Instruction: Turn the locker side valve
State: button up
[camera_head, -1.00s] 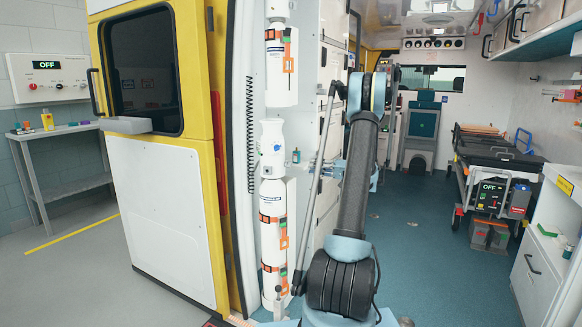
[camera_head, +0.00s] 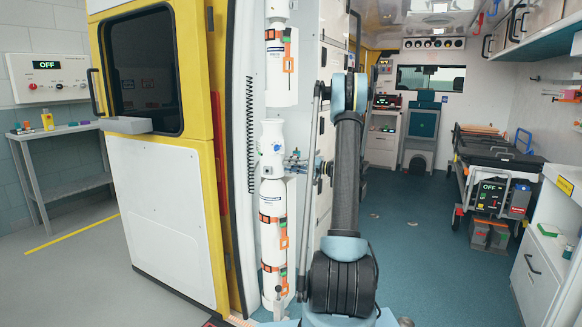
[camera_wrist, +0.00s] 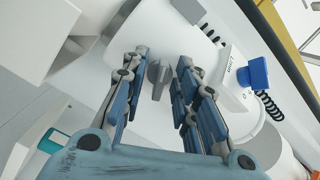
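A grey lever-shaped knob (camera_wrist: 157,78), which looks like the side valve, sticks out from a white surface in the wrist view. My gripper (camera_wrist: 160,82) is open, with one blue-padded finger on each side of the knob. No clear contact shows. A blue knob (camera_wrist: 252,72) sits to the right, outside the fingers. In the head view, my gripper (camera_head: 293,162) is small beside the white cylinder (camera_head: 272,200) in the locker, just right of its neck. The grey knob cannot be made out there.
A second white cylinder (camera_head: 281,65) hangs above. The yellow-framed door (camera_head: 160,210) stands left of the locker. A stretcher (camera_head: 492,155) is at the right inside the vehicle. A teal item (camera_wrist: 52,140) shows at the wrist view's lower left.

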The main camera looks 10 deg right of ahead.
jog(key=shift+c, duration=0.6)
grip_shut()
jog(key=shift+d, duration=0.1)
jog(key=m, duration=0.5)
jog(key=shift+m, duration=0.4)
jog(key=m, duration=1.1)
jog(key=shift+f+m, duration=0.1)
jog(key=shift+m, duration=0.2)
jog(key=m, duration=0.6)
jog(key=shift+s, duration=0.1)
